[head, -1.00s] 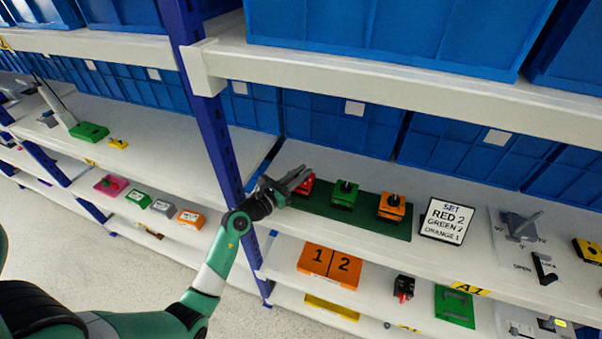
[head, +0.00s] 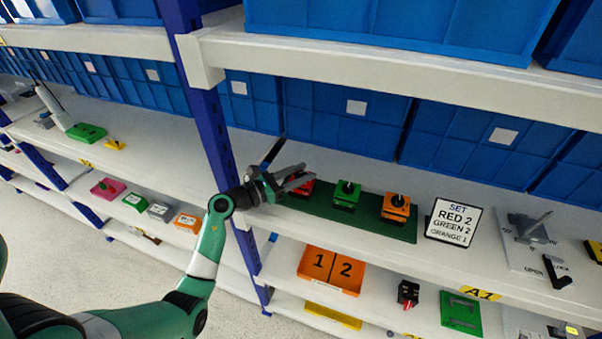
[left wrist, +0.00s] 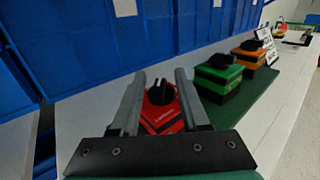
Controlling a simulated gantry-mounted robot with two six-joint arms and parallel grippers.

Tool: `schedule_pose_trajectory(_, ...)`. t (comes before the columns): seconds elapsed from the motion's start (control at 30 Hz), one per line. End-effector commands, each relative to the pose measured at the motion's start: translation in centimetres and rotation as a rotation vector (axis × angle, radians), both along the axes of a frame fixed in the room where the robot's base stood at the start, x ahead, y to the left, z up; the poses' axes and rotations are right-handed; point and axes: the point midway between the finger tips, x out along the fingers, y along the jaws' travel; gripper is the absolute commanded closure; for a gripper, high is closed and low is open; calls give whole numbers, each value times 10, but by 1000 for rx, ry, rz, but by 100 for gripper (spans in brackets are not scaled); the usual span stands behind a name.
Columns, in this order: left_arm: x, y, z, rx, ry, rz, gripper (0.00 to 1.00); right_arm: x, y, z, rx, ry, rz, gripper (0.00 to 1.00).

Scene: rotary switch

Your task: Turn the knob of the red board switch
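The red board switch (head: 302,186) sits at the left end of a dark green board (head: 365,222) on the shelf, partly hidden by my left gripper (head: 296,158). In the left wrist view, the red switch (left wrist: 164,118) has a black knob (left wrist: 160,92) on top. My left gripper (left wrist: 160,74) is open, with its two grey fingers appearing on either side of the knob in that view. I see no clear contact, and the exact gap is hard to judge. My right gripper is not in view.
A green switch (head: 346,195) and an orange switch (head: 396,207) stand to the right on the same board. A sign (head: 453,221) reads "SET RED 2, GREEN 2, ORANGE 1". Blue bins (head: 340,115) line the back, and a blue post (head: 215,130) stands left of the board.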

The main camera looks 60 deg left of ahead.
Motion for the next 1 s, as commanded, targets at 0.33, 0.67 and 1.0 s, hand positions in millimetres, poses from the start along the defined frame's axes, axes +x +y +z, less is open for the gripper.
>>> schedule_pose_trajectory(0.33,0,0,12,3,-3,0,55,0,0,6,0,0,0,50)
schedule_pose_trajectory(0.67,-25,-28,83,3,-3,1,55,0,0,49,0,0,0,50)
schedule_pose_trajectory(1.0,-76,-87,122,-1,0,1,55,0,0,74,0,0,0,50)
